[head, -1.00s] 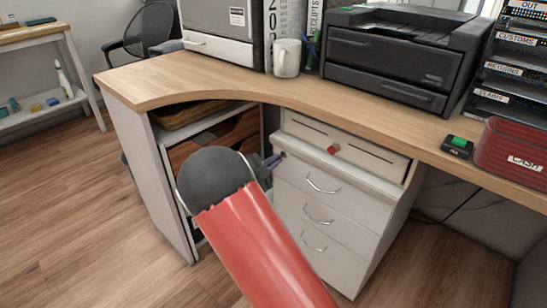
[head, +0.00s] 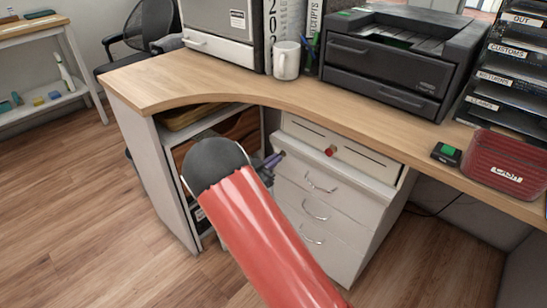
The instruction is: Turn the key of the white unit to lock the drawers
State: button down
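The white drawer unit (head: 340,228) stands under the wooden counter, with several drawers and curved metal handles. Its top section has a red knob (head: 330,151) near the middle and a thin dark slot line. My gripper (head: 274,161) shows only as small grey-purple parts beyond the arm's dark rounded end, at the unit's upper left edge. Whether it is open or shut, or touches the unit, is hidden. I cannot make out the key; that corner is small and partly covered.
The counter (head: 185,80) overhangs the unit. A dark printer (head: 395,62), white mug (head: 286,60), red cash box (head: 507,160) and small black device with a green top (head: 446,153) stand on it. Open shelves (head: 200,130) lie left of the unit. Floor at left is clear.

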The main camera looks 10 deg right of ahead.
jog(key=shift+n, duration=0.5)
jog(key=c, duration=2.1)
grip_release()
jog(key=o, duration=0.5)
jog(key=shift+c, duration=0.2)
jog(key=v, duration=0.8)
